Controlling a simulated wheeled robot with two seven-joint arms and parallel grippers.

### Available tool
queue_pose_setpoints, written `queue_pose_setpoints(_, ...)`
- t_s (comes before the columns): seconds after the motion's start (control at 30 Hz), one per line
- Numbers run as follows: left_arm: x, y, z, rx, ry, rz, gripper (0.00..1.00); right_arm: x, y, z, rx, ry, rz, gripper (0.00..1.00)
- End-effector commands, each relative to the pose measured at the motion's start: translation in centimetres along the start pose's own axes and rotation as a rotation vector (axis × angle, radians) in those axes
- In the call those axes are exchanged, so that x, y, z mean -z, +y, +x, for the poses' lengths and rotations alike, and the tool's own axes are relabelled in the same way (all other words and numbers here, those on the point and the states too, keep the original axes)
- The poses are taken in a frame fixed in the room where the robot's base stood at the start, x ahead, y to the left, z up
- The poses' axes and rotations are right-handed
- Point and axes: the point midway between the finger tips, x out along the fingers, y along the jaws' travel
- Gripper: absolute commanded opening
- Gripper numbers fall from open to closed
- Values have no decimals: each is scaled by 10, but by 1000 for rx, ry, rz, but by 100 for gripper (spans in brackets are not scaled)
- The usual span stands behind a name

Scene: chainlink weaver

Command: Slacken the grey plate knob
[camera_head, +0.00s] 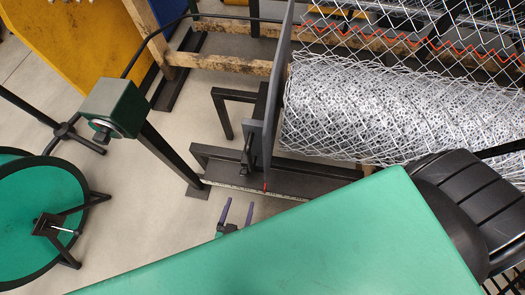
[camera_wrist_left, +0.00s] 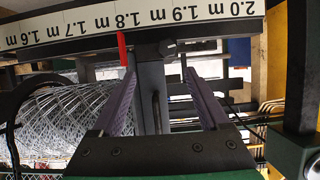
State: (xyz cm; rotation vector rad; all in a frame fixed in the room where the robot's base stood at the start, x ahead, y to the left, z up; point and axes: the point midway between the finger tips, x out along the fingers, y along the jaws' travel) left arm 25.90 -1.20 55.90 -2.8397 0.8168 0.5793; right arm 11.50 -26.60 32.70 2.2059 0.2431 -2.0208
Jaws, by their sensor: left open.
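The grey plate (camera_head: 277,92) stands upright beside the mesh roll in the head view. Its lower part shows in the left wrist view (camera_wrist_left: 152,88). A dark knob (camera_wrist_left: 167,47) sits at the plate's end, just by the ruler's edge, in the left wrist view. In the head view I cannot make out the knob clearly. My left gripper (camera_head: 237,214) is open and empty, its purple fingers pointing toward the ruler rail. In the left wrist view the knob lies between and beyond the fingertips (camera_wrist_left: 157,65), apart from them. My right gripper is not in view.
A ruler (camera_wrist_left: 190,18) runs along the rail, with a red pointer (camera_wrist_left: 122,48) left of the knob. A chain-link roll (camera_head: 390,110) lies right of the plate. A green box on a post (camera_head: 115,107) and a green disc (camera_head: 40,210) stand left. Floor between is clear.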

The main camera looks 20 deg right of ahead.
Motion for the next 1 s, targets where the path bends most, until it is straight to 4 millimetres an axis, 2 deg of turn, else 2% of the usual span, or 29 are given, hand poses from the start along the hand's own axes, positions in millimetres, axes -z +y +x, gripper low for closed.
queue_pose_setpoints(0.17, -4, -2, 36, 2, 3, 1, 78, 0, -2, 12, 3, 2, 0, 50)
queue_pose_setpoints(0.4, -5, -1, 102, 1, 3, 0, 78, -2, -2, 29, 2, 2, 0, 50)
queue_pose_setpoints(0.5, -5, -1, 124, -1, 1, 0, 78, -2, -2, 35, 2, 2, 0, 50)
queue_pose_setpoints(0.67, -4, -1, 141, 0, -1, 0, 78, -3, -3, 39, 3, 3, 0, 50)
queue_pose_setpoints(0.9, -3, -1, 142, -1, -2, -1, 78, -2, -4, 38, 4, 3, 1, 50)
queue_pose_setpoints(0.93, -3, -1, 142, -1, -2, -1, 74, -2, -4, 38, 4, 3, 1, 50)
queue_pose_setpoints(1.0, -3, -1, 142, -1, -2, -1, 48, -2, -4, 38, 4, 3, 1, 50)
